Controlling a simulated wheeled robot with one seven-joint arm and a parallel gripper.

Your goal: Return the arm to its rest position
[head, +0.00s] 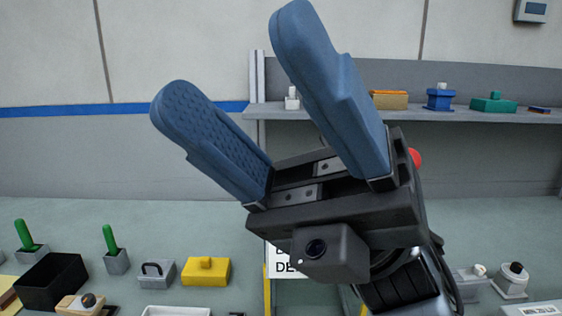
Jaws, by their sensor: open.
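My gripper (238,92) is large in the middle of the head view. Its two blue fingers point up and to the left, spread wide apart with nothing between them. The gripper is raised in front of the wall and shelf, close to the camera. The dark gripper body and my wrist hide part of the bench and the shelf behind them.
A grey shelf (470,113) at the back right holds several small parts, including a blue block (440,98) and a green one (493,103). On the bench are a black bin (50,281), a yellow block (206,271) and green-handled parts (110,240).

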